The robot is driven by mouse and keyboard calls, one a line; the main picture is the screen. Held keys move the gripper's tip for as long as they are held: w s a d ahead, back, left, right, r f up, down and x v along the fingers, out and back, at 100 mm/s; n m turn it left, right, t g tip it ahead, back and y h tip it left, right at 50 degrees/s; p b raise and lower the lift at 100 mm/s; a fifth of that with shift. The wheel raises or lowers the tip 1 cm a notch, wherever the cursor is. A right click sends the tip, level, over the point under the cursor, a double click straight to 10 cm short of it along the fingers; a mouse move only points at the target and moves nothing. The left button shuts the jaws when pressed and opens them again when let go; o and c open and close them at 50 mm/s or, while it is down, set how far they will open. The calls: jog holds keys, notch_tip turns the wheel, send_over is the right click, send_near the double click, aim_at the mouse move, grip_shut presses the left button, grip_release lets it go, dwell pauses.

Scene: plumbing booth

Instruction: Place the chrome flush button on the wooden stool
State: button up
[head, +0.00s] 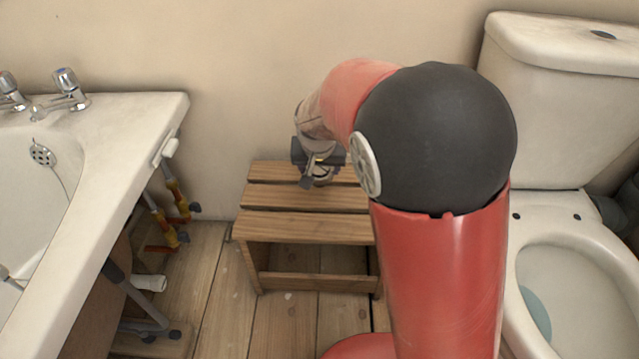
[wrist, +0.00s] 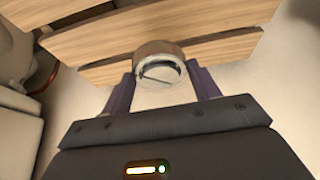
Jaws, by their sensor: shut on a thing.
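The chrome flush button (wrist: 160,64) is a short, round metal ring-like piece between the fingertips in the wrist view. My gripper (wrist: 162,84) is shut on it, with a dark finger on each side. In the head view my gripper (head: 320,176) is over the wooden stool (head: 305,228), toward its back slats. The button there is small and partly hidden by the gripper. The stool has a slatted top, which also shows behind the button in the wrist view (wrist: 100,38). I cannot tell whether the button touches the slats.
A white bath (head: 130,120) with chrome taps (head: 68,88) stands at the left, with pipes (head: 165,225) beneath its edge. A white toilet (head: 570,250) stands at the right. The wall is close behind the stool. The front slat of the stool is bare.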

aim_at(320, 178)
jog(key=shift+f+b, duration=0.5)
jog(key=shift+f, duration=1.75)
jog(key=shift+f, duration=0.2)
jog(key=o, duration=1.1)
jog(key=shift+s+r, duration=0.1)
jog(key=shift+r, duration=0.5)
jog(key=p+v, duration=0.2)
jog(key=v, duration=0.9)
jog(key=shift+p, duration=0.35)
